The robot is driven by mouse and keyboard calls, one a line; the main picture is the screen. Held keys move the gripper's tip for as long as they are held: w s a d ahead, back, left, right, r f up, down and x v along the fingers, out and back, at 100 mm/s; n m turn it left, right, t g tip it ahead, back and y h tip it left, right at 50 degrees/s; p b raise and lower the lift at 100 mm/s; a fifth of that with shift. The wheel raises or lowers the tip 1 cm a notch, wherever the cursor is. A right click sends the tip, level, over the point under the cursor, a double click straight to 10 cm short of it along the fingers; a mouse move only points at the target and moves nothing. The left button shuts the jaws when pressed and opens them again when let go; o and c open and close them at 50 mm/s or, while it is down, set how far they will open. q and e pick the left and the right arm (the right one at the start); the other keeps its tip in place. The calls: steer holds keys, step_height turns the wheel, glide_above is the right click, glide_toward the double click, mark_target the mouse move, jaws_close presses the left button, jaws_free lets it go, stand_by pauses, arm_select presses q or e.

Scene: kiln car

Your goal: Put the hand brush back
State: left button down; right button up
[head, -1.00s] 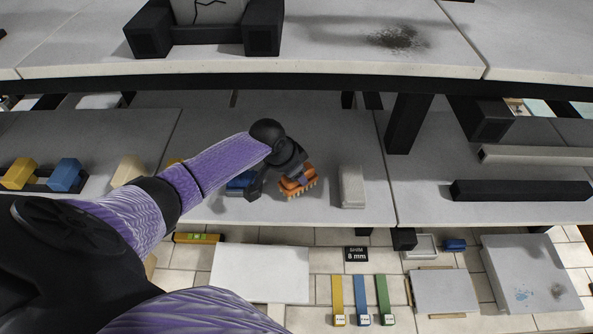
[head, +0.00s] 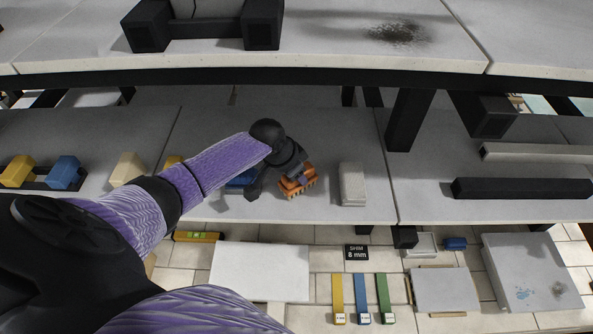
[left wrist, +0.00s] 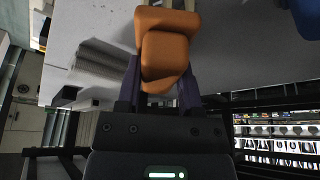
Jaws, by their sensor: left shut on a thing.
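The hand brush (head: 299,186) has an orange body and pale bristles. It is at the middle shelf (head: 220,206), near its front edge; I cannot tell whether the bristles touch the shelf. My left gripper (head: 285,178) is shut on the brush. In the left wrist view the orange brush (left wrist: 165,48) sits between the two dark fingers of my left gripper (left wrist: 160,92). The bristles are mostly hidden there. My right gripper is not in view.
A pale grey block (head: 352,184) stands just right of the brush. A blue thing (head: 240,180) lies left of it, partly behind my gripper. Yellow and blue blocks (head: 64,172) are further left. A dark post (head: 409,122) stands at the right. An upper deck (head: 330,62) overhangs behind.

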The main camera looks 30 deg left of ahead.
arm_select(q)
steer(key=shift+f, duration=0.2)
steer(key=shift+c, duration=0.8)
jaws_free()
steer(key=shift+r, duration=0.1)
steer(key=shift+p+v, duration=3.95)
steer(key=shift+p, duration=1)
